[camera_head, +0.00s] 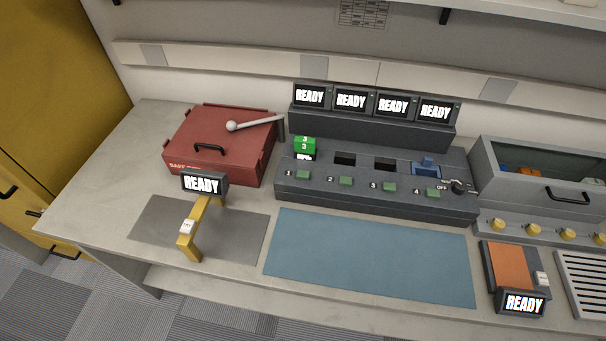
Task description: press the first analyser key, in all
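A dark grey four-bay unit (376,199), which looks like the analyser, stands at the back middle of the bench. Along its front are green keys numbered 1 to 4; the key by "1" (303,174) is leftmost. A green block marked 3 (305,146) stands in the first bay. The second bay (344,159) and third bay (384,164) look empty and dark. A blue piece (427,165) is at the fourth. The screens above, such as the first (309,96), all read READY. A knob (458,187) is near "OFF". My gripper is out of view.
A red case (222,146) with a ball-ended lever (254,122) is left. A yellow stand (194,225) with a READY screen stands before it. A blue mat (370,257) lies bare in front. A grey bin (540,173) and an orange-topped device (509,265) are right.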

